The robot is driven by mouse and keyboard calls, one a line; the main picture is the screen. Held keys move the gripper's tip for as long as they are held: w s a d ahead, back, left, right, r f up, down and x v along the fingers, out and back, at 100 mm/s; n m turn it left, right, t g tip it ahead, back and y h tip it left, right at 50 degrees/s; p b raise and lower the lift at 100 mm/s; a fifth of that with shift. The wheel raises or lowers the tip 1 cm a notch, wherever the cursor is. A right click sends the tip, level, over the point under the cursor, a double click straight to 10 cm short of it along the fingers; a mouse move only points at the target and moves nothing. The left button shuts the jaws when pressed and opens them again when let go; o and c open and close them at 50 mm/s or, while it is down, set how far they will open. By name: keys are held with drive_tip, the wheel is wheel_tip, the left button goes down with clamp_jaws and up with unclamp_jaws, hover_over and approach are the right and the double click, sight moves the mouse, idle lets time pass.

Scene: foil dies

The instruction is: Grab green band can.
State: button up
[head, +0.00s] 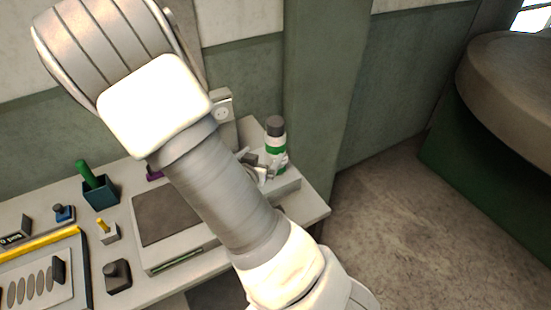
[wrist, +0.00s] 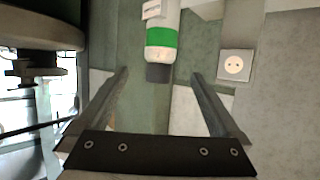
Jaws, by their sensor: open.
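The green band can (head: 276,148) stands upright at the right end of the workbench, white with a green band and a dark grey cap. In the wrist view the can (wrist: 162,38) appears upside down, its cap lying between the lines of my two fingers. My gripper (wrist: 159,76) is open with nothing held. In the head view my gripper (head: 262,168) is close to the can on its lower left side, partly covering the can's lower part. I cannot tell how much of the can is between the fingers.
A wall socket (wrist: 235,66) is on the wall behind. A teal box (head: 101,194) with a green handle, a small stand with a yellow peg (head: 107,232) and a dark grey block (head: 117,275) are left on the bench. Open floor (head: 400,220) lies to the right.

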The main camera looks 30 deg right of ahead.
sight(273, 147)
drive_tip(key=b+x, duration=0.3)
drive_tip(key=x, duration=0.2)
drive_tip(key=b+x, duration=0.3)
drive_tip(key=x, duration=0.2)
drive_tip(key=shift+s+f, duration=0.1)
drive_tip(key=shift+f, duration=0.15)
drive_tip(key=w+d+f+b, duration=0.2)
drive_tip(key=b, duration=0.1)
drive_tip(key=shift+w+d+f, duration=0.25)
drive_tip(key=shift+f, duration=0.1)
drive_tip(key=shift+w+d+f, duration=0.1)
drive_tip(key=shift+w+d, duration=0.25)
clamp_jaws()
